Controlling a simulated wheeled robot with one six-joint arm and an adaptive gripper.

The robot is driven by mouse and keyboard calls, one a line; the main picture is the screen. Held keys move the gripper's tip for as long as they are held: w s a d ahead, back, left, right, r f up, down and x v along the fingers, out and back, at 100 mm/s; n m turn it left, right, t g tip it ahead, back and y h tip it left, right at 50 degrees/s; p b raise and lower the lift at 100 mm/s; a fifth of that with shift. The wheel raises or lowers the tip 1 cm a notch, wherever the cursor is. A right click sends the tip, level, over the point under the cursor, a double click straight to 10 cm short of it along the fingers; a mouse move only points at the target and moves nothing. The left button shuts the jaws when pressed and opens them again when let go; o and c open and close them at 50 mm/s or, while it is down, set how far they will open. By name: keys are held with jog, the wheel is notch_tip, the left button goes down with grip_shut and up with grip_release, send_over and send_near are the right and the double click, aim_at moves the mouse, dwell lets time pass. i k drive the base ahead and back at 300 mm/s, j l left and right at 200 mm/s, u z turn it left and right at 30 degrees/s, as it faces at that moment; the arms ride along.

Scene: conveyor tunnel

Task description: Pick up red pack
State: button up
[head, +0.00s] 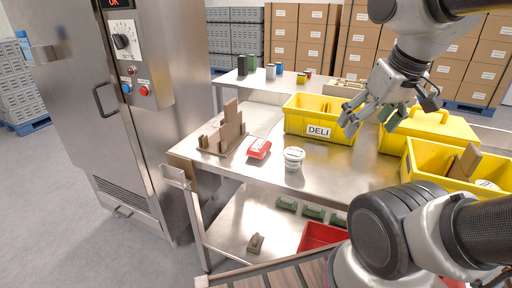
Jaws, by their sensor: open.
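The red pack (259,149) lies flat on the steel table (224,165), with a white label on its top. It sits between a brown stand on its left and a white tub on its right. My gripper (374,124) is open and empty, above the table to the right of the red pack and well apart from it. Its fingers hang in front of the yellow bins. Nothing hides the red pack.
A white lidded tub (293,158) stands close to the pack's right. A brown stand with upright blocks (230,130) is on the left. A yellow DELI bin (309,118) is behind, and another yellow bin (426,171) is at right. A steel cabinet (150,90) borders the table's left.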

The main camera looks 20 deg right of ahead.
aim_at(260, 148)
jog(key=i+j+z, duration=0.25)
jog(key=j, duration=0.15)
jog(key=j+z, duration=0.25)
jog(key=j, duration=0.2)
jog(key=i+j+z, duration=0.2)
jog(key=j, duration=0.25)
jog(key=k, duration=0.05)
